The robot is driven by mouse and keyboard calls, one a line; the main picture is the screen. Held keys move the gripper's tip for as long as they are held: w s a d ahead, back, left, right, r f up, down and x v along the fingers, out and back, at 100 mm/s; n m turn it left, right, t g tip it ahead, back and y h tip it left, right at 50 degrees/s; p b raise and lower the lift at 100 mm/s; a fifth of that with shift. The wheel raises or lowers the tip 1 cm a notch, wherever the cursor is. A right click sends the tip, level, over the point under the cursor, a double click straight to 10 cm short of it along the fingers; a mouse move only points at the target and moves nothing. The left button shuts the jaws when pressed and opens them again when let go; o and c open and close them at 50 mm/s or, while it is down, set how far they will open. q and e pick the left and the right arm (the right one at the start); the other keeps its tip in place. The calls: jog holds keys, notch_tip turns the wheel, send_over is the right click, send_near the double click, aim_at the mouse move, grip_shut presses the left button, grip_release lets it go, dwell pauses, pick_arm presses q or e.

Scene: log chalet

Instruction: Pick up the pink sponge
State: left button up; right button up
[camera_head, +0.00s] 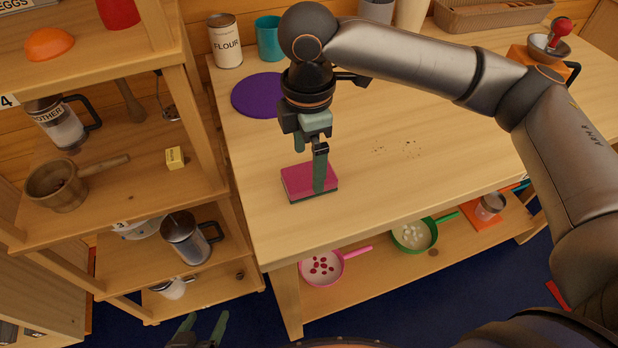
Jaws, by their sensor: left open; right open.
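The pink sponge (296,181), with a dark green underside, lies flat on the light wooden table (400,175) near its left front edge. My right gripper (311,168) points down at the sponge, with its arm coming in from the right. It is open; one green finger overlaps the sponge's front right part, and the other shows shorter, at its back left. I cannot tell whether either finger touches the sponge. My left gripper (205,326) is open and empty at the bottom edge, low in front of the shelf; only its finger ends show.
A purple round mat (258,96), a flour tin (225,42) and a teal cup (270,38) stand behind the sponge. A wooden shelf unit (204,135) is close on the left. Pans (321,267) sit on the table's lower shelf. The tabletop right of the sponge is mostly clear, with some crumbs.

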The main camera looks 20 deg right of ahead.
aim_at(309, 173)
notch_tip(309, 173, down, 4)
jog(key=shift+w+d+f+b, duration=0.1)
jog(key=shift+w+d+b, duration=0.05)
jog(key=shift+b, duration=0.2)
jog(key=shift+f, duration=0.3)
jog(key=shift+c, duration=1.4)
jog(key=c, duration=1.1)
jog(key=shift+r, duration=0.1)
jog(key=shift+r, duration=0.1)
